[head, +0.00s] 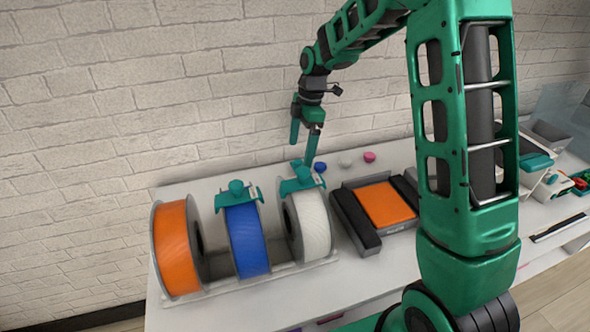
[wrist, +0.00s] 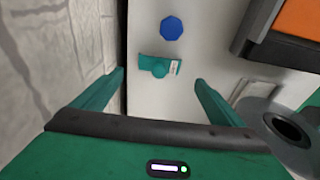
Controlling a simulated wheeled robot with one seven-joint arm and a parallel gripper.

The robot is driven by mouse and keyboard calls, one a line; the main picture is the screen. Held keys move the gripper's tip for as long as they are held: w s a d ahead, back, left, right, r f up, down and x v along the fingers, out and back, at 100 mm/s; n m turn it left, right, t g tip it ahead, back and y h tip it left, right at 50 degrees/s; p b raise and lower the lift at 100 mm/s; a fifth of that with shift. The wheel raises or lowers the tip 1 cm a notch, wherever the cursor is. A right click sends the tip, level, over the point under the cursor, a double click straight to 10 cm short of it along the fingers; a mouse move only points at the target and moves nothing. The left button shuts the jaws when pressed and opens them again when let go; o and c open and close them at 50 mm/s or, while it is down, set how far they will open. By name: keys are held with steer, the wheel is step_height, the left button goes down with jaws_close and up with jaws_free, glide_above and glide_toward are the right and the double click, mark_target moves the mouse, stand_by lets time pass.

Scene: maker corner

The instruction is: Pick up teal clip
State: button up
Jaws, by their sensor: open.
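In the head view my gripper (head: 302,155) points down behind the spools, open and empty. A bit of teal (head: 296,163) shows below it there, mostly hidden. Two more teal clips sit on spools, one on the blue spool (head: 236,193) and one on the white spool (head: 301,181).
A blue piece (wrist: 171,28) lies just beyond the clip. White (head: 345,161) and pink (head: 369,157) pieces lie farther right. The orange spool (head: 177,248) stands at left. A dark device with an orange plate (head: 385,204) is right of the spools. The brick wall (wrist: 60,50) is close on the left.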

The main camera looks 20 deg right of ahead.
mark_target(300, 160)
steer(key=shift+w+a+f, duration=0.1)
steer(key=shift+a+f, duration=0.05)
steer(key=shift+f, duration=3.15)
steer(key=shift+c, duration=0.3)
steer(key=c, duration=1)
